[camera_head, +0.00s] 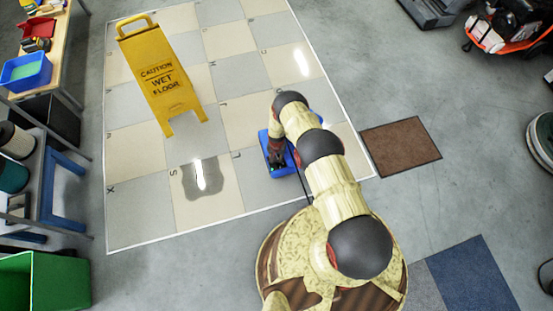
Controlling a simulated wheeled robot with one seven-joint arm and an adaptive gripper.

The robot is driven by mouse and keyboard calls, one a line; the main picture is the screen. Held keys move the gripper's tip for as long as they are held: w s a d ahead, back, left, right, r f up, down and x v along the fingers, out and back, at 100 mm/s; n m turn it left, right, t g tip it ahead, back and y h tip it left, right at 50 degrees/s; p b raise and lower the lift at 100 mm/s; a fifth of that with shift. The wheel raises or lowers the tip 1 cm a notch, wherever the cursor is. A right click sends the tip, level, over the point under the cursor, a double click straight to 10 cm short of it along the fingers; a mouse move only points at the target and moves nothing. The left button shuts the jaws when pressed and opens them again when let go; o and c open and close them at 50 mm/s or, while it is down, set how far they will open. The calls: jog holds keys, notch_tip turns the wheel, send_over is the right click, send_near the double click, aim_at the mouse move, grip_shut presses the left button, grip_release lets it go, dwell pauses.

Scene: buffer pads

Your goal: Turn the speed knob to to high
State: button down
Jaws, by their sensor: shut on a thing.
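A small blue unit (289,171) stands on the checkered floor mat, partly hidden under my arm. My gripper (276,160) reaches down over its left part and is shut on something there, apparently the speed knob. The knob is too small and too covered by the gripper to make out, so its setting cannot be told. A dark cable (300,178) shows beside the unit, near my arm.
A brown mat (401,146) lies to the right. Shelves with bins (25,72) line the left edge. Open floor lies at the right.

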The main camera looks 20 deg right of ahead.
aim_at(277, 160)
jog(key=m, duration=0.4)
jog(key=shift+m, duration=0.3)
jog(key=m, duration=1)
jog(key=shift+m, duration=2.3)
jog(key=c, duration=1.5)
grip_release()
jog(key=shift+r, duration=0.1)
notch_tip(277, 160, up, 12)
